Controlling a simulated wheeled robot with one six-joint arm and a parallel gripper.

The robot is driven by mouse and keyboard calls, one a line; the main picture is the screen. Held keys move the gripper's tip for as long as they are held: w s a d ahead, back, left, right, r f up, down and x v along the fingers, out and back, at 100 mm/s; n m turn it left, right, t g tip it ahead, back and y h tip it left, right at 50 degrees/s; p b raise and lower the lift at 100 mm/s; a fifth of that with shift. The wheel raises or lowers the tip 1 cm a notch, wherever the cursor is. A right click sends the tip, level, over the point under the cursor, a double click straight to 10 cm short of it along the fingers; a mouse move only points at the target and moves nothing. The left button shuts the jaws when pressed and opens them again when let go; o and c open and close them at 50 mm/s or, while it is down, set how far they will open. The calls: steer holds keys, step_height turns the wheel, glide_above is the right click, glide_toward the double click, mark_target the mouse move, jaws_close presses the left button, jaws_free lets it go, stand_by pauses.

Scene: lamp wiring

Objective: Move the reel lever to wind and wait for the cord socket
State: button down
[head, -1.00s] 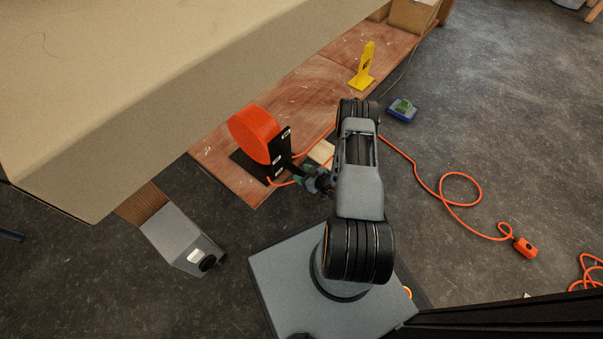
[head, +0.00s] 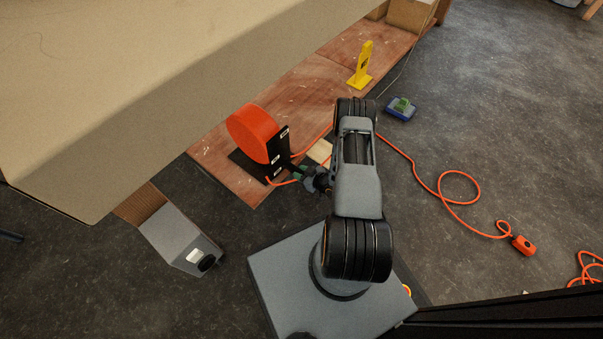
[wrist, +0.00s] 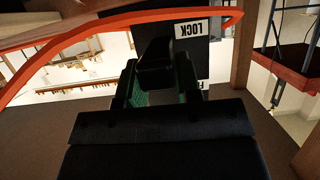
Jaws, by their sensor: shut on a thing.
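The orange cord reel (head: 252,134) stands on the wooden board, with a black upright plate (head: 279,152) bearing white labels on its right side. My gripper (head: 297,172) is at that plate. In the wrist view my gripper (wrist: 156,82) has its green-padded fingers shut on the dark reel lever (wrist: 155,58). The white LOCK label (wrist: 191,29) is upside down to the right of the lever. A second label lower down is mostly hidden by a finger. The orange cord socket (head: 523,245) lies on the floor at the right, at the end of the cord.
The orange cord (head: 412,166) runs behind my arm and loops on the floor. A yellow stand (head: 361,68) is on the board, and a blue box (head: 401,108) is on the floor nearby. A large beige surface (head: 150,90) overhangs the left. A grey box (head: 180,243) is below it.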

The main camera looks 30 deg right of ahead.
step_height(320, 180, up, 15)
steer(key=p, duration=1)
steer(key=shift+r+p, duration=0.15)
steer(key=shift+p, duration=0.2)
steer(key=shift+d, duration=0.1)
steer(key=c, duration=1.1)
jaws_free()
steer(key=shift+r, duration=0.1)
steer(key=shift+c, duration=0.2)
steer(key=o, duration=0.3)
steer(key=shift+o, duration=0.2)
steer(key=p+v, duration=0.3)
steer(key=v, duration=1)
steer(key=shift+s+r, duration=0.2)
steer(key=shift+s, duration=0.15)
